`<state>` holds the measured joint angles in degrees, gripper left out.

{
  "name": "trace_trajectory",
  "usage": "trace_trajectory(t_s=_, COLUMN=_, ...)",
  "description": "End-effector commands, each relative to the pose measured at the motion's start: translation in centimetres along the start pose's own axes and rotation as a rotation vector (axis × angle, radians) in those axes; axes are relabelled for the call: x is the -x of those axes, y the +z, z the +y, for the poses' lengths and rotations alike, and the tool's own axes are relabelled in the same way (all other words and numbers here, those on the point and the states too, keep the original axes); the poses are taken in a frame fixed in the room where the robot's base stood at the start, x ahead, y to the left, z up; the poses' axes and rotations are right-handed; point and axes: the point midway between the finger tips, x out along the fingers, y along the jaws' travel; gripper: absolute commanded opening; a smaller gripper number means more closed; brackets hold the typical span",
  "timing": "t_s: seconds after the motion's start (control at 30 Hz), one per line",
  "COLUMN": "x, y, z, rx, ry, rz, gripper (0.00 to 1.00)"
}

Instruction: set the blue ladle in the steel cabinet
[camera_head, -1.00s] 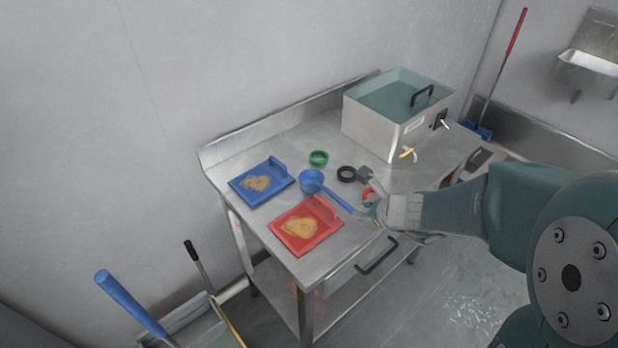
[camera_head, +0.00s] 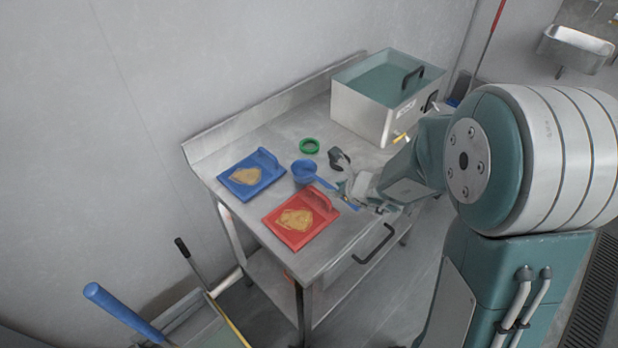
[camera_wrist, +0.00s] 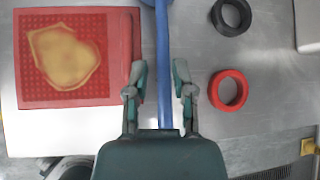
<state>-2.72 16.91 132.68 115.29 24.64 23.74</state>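The blue ladle (camera_head: 304,173) lies on the steel table, its bowl between the blue and red trays and its handle reaching toward my gripper (camera_head: 346,190). In the wrist view its handle (camera_wrist: 162,50) runs between the two fingers of my gripper (camera_wrist: 160,75), with a gap on each side. The gripper is open around the handle. The bowl is mostly beyond the wrist view's top edge. A steel box (camera_head: 355,115) with a teal top and black handle stands at the table's back right. Below the tabletop is a drawer front with a black handle (camera_head: 375,243). I cannot tell which is the cabinet.
A red tray (camera_wrist: 122,20) lies close left of the gripper, a blue tray (camera_head: 238,188) farther back. A black ring (camera_wrist: 231,17) and a red ring (camera_wrist: 228,90) lie to the right. A green ring (camera_head: 309,146) is behind the ladle. Long-handled tools stand left of the table.

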Motion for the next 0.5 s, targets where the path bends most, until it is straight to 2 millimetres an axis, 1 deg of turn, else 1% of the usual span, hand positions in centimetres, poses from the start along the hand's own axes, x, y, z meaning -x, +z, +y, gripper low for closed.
trace_trajectory(t_s=0.3, x=-4.1, y=-0.2, z=-0.1, rx=0.000, ry=0.003, rz=0.001, gripper=0.32)
trace_trajectory(t_s=0.4, x=-4.7, y=-0.1, z=-0.2, rx=0.000, ry=0.000, rz=0.000, gripper=0.32)
trace_trajectory(t_s=0.5, x=-4.9, y=-0.1, z=-0.1, rx=0.000, ry=0.000, rz=0.000, gripper=0.32)
